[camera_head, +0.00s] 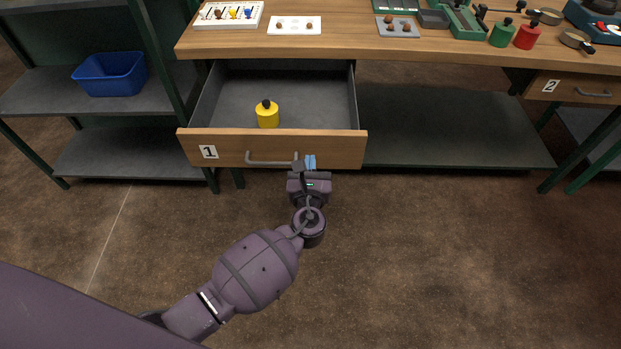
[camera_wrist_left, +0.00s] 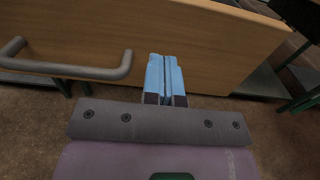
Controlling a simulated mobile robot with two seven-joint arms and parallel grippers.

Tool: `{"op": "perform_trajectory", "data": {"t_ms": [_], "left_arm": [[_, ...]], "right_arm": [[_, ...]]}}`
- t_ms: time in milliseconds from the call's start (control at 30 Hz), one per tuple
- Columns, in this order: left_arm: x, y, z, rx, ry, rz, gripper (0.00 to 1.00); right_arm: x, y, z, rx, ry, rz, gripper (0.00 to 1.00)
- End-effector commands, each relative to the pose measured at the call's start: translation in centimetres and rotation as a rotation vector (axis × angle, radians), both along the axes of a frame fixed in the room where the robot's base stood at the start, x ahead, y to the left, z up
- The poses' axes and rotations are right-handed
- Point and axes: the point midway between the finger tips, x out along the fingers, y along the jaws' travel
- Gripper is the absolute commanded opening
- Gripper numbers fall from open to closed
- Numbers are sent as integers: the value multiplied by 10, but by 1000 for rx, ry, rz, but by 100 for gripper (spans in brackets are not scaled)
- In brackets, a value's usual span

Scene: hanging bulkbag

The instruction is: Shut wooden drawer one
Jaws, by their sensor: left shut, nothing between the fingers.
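Wooden drawer one (camera_head: 330,149), marked with a "1" label, is pulled well out from under the workbench. A yellow weight (camera_head: 267,114) with a black knob stands inside it. The drawer's grey bar handle (camera_head: 270,160) is on its front, and it also shows at the left of the left wrist view (camera_wrist_left: 75,70). My left gripper (camera_head: 310,162) is shut and empty, with blue fingertips. It is at the drawer front, just right of the handle. In the left wrist view the fingertips (camera_wrist_left: 165,75) point at the wooden face; I cannot tell whether they touch it. My right gripper is not in view.
The wooden bench top (camera_head: 330,42) holds trays and red and green weights above the drawer. A dark shelf (camera_head: 440,135) lies right of it, and drawer two (camera_head: 575,90) is shut farther right. A blue bin (camera_head: 110,74) sits on the left shelving. The floor in front is clear.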

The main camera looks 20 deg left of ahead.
Motion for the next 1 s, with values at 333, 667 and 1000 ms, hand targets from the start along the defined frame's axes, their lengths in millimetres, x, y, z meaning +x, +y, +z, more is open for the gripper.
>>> {"op": "perform_trajectory", "data": {"t_ms": [333, 667, 1000], "left_arm": [[21, 6, 0, -1, 1, 1, 0], [21, 6, 0, -1, 0, 0, 0], [53, 15, -1, 2, 0, 0, 0]], "right_arm": [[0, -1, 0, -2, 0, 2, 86], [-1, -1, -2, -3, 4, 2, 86], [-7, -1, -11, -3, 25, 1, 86]]}}
